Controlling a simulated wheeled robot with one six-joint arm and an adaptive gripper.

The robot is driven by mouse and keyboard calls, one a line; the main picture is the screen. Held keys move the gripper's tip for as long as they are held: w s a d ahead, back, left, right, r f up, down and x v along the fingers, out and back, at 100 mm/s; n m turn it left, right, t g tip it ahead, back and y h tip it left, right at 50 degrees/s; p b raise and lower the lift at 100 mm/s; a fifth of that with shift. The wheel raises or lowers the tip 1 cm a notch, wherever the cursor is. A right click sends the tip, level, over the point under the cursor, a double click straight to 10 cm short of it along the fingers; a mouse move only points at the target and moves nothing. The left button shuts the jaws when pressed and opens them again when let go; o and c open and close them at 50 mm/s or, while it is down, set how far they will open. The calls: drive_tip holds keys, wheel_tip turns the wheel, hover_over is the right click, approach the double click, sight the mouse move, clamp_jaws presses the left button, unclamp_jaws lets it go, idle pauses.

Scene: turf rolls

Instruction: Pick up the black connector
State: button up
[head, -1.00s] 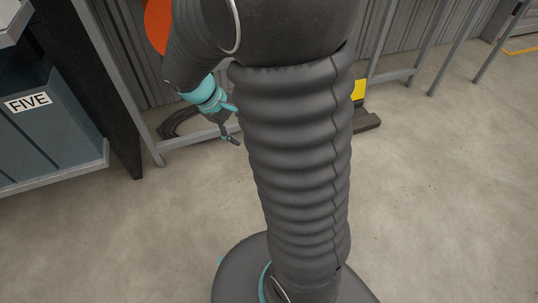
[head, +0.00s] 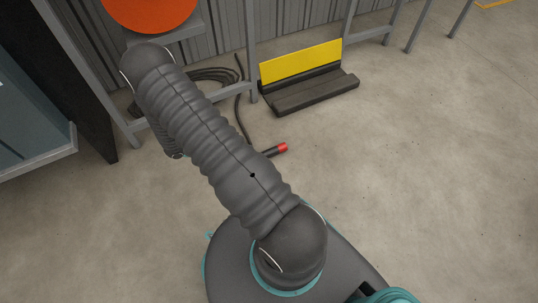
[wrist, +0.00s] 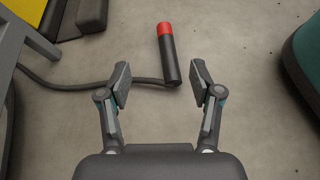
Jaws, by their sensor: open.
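The black connector (wrist: 170,62) is a dark cylinder with a red end, lying on the concrete floor with a black cable at its lower end. In the wrist view it lies just beyond my fingertips, slightly right of the middle between them, its red end pointing away. My gripper (wrist: 160,82) is open and empty. In the head view the connector (head: 271,152) shows beside my arm, partly hidden by it.
The black cable (head: 241,110) runs to a coil (head: 215,76) by the grey metal frame (head: 250,50). A yellow and black stand (head: 305,92) is on the floor behind the connector. A grey-blue cabinet (head: 35,120) stands at left. The floor on the right is clear.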

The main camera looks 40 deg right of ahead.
drive_tip(key=n, duration=0.2)
approach(270, 150)
drive_tip(key=a, duration=0.1)
drive_tip(key=a+r, duration=0.1)
drive_tip(key=a, duration=0.1)
drive_tip(key=shift+w+a+r+t+h, duration=0.15)
drive_tip(key=shift+w+r+t+h, duration=0.15)
drive_tip(key=shift+w+h, duration=0.1)
drive_tip(key=shift+s+f, duration=0.1)
drive_tip(key=shift+f, duration=0.25)
drive_tip(key=b+x, duration=0.1)
drive_tip(key=x, duration=0.7)
drive_tip(key=shift+d, duration=0.2)
drive_tip(key=shift+s+b+x, duration=0.2)
drive_tip(key=shift+b+x, duration=0.25)
drive_tip(key=shift+x, duration=2.3)
drive_tip(key=shift+a, duration=0.15)
clamp_jaws()
